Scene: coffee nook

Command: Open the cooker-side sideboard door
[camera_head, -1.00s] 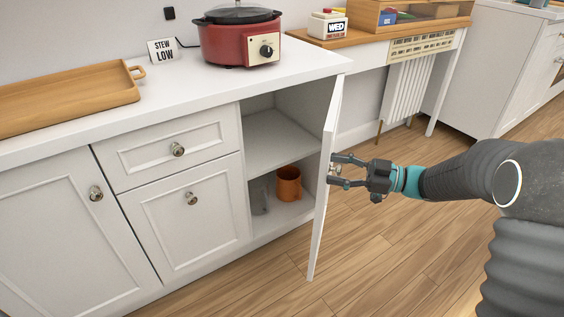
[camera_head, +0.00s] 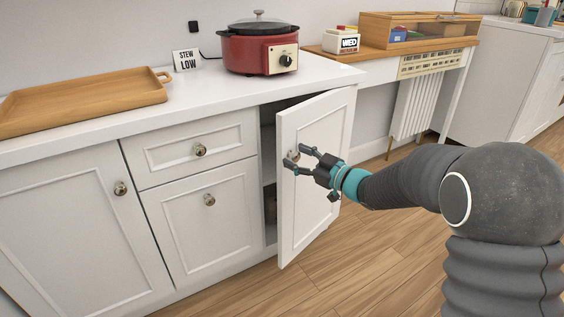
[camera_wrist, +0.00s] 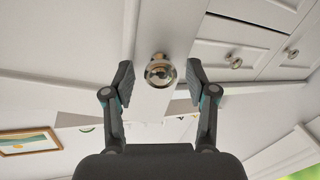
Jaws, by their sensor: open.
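The cooker-side sideboard door (camera_head: 318,125) is white and stands partly open, hinged at its right edge below the red cooker (camera_head: 262,52). A dark gap shows along its left edge, and the door hides most of the interior. My gripper (camera_head: 295,156) is open at the front of this door, near its left edge. In the wrist view, the round metal knob (camera_wrist: 160,72) lies between the two spread fingers of my gripper (camera_wrist: 160,84). Neither finger visibly touches it.
A drawer (camera_head: 195,150) and other closed fronts (camera_head: 80,220) lie left of the door. Wood floor (camera_head: 390,250) is clear in front and to the right.

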